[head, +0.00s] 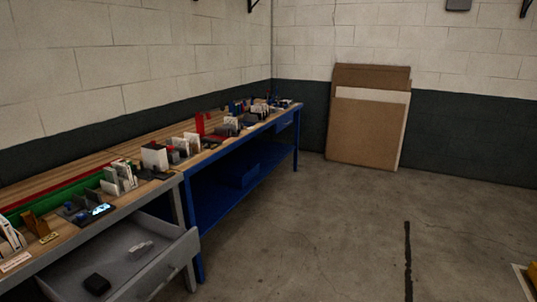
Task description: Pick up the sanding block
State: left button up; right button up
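I cannot single out the sanding block among the many small things in the head view. A small black block (97,284) lies in the open grey drawer (150,262) at the lower left, but I cannot tell what it is. A pale, clear-looking item (141,247) lies farther back in the same drawer. Neither of my grippers is in view.
Small boxes and tools crowd the wooden-topped grey bench (60,243) and the blue bench (245,132) along the left wall. The open drawer juts into the room. Cardboard sheets (362,130) lean on the back wall. The concrete floor (330,235) is largely clear.

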aim_at(96, 283)
jog(key=u, duration=1.45)
